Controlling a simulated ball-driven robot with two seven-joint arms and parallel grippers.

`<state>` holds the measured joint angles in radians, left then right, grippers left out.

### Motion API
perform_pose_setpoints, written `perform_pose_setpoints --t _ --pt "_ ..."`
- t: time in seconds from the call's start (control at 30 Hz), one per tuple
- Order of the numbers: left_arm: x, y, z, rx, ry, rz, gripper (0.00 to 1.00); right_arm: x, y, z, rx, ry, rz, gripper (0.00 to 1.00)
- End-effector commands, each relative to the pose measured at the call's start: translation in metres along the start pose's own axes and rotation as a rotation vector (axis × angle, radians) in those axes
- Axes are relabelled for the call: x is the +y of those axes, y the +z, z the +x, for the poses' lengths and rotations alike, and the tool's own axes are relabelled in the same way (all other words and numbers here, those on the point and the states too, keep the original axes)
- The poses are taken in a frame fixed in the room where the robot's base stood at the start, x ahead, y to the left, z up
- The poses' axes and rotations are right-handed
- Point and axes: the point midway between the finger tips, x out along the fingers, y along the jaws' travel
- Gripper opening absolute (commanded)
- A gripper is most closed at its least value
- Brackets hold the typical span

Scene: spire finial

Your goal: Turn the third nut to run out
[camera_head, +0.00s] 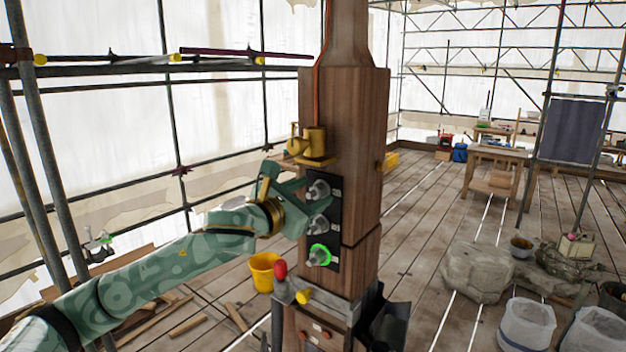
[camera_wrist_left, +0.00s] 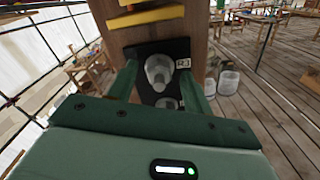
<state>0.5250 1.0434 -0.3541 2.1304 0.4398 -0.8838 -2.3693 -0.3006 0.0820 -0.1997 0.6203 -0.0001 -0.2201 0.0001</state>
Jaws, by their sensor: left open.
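Several-sided grey metal nuts sit in a column on a black plate (camera_head: 334,208) on the wooden post (camera_head: 352,120). The top nut (camera_head: 318,190) is the one by the label R3 (camera_wrist_left: 183,63) in the left wrist view, where the nut (camera_wrist_left: 160,72) also shows. The middle nut (camera_head: 318,222) is partly behind my gripper. The bottom nut (camera_head: 318,256) has a bright green ring. My left gripper (camera_head: 306,194) is open at the top nut, with one finger on each side. In the wrist view I see gaps between nut and fingers.
A brass-coloured fitting (camera_head: 316,146) juts from the post just above the plate. A yellow bucket (camera_head: 264,272) stands behind. Scaffold poles fill the left; the floor at right is partly clear.

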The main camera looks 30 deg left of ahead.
Motion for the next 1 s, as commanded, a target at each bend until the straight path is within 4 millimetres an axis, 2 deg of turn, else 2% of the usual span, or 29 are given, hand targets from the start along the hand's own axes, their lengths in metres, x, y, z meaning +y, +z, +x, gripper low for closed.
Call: perform_pose_setpoints --t 0.13,0.43,0.6,1.0 --pt "-0.0007 0.0007 0.0116 0.000 -0.002 -0.002 0.50 -0.0005 -0.0010 -0.0048 0.001 -0.001 0.001 0.36" --pt "-0.0012 -0.0006 0.0137 0.000 -0.002 0.000 0.50 -0.0027 -0.0016 -0.0045 0.001 -0.004 0.002 0.36" --pt "-0.0011 -0.0005 0.0136 0.000 -0.002 0.000 0.06 -0.0027 -0.0016 -0.0045 0.001 -0.004 0.002 0.36" --pt "-0.0004 -0.0006 0.0134 0.001 -0.002 -0.052 0.06 -0.0025 -0.0017 -0.0046 0.001 -0.003 0.001 0.36"
